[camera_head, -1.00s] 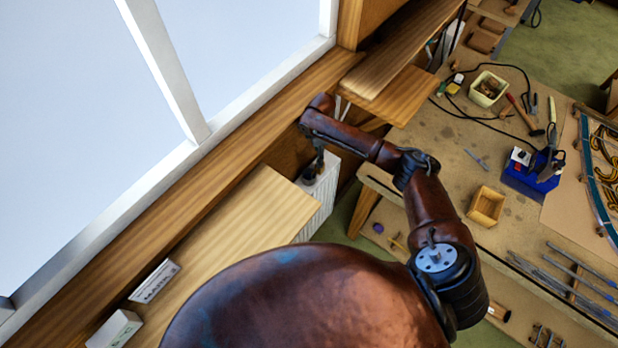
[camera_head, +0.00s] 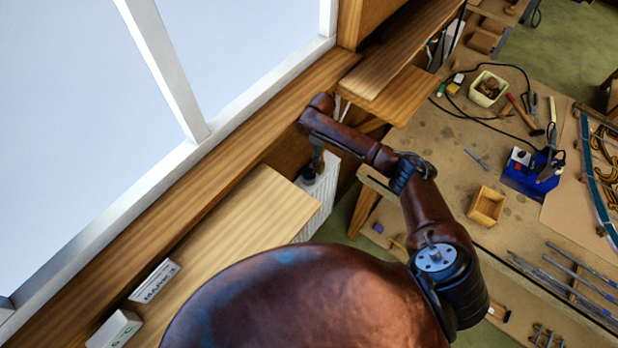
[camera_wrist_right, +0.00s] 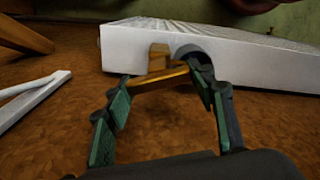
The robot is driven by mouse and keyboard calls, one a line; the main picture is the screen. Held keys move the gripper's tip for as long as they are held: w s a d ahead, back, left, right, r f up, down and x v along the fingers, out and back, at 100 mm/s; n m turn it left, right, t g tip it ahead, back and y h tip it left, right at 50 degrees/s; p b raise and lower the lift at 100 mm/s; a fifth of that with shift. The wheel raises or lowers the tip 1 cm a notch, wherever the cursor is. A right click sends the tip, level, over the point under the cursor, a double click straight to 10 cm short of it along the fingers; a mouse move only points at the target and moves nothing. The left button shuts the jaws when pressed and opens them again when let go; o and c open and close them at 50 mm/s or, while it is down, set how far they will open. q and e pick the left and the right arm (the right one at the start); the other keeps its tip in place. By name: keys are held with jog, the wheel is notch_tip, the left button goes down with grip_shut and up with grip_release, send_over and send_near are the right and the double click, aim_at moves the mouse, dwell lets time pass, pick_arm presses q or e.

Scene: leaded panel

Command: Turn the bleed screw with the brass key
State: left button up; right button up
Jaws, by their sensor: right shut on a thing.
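The brass key (camera_wrist_right: 160,76) is a tan-gold piece between the fingertips of my right gripper (camera_wrist_right: 165,82) in the right wrist view. The right gripper is shut on it, with the key's upright part against or just in front of the white radiator (camera_wrist_right: 250,51). The bleed screw cannot be made out; the key and fingertips cover that spot. In the head view my right gripper (camera_head: 311,174) points down at the end of the radiator (camera_head: 324,190), and the key is too small to tell there. My left gripper is not in view.
A workbench (camera_head: 450,150) with tools, a small wooden box (camera_head: 486,206) and a blue device (camera_head: 530,176) is at the right. A white bar (camera_wrist_right: 30,95) lies left in the wrist view.

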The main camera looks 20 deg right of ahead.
jog(key=shift+m, duration=0.7)
jog(key=shift+w+m, duration=0.1)
jog(key=shift+m, duration=1)
jog(key=shift+m, duration=1.1)
jog(key=shift+m, duration=0.8)
jog(key=o, duration=1.2)
jog(key=shift+d, duration=0.1)
jog(key=shift+o, duration=0.2)
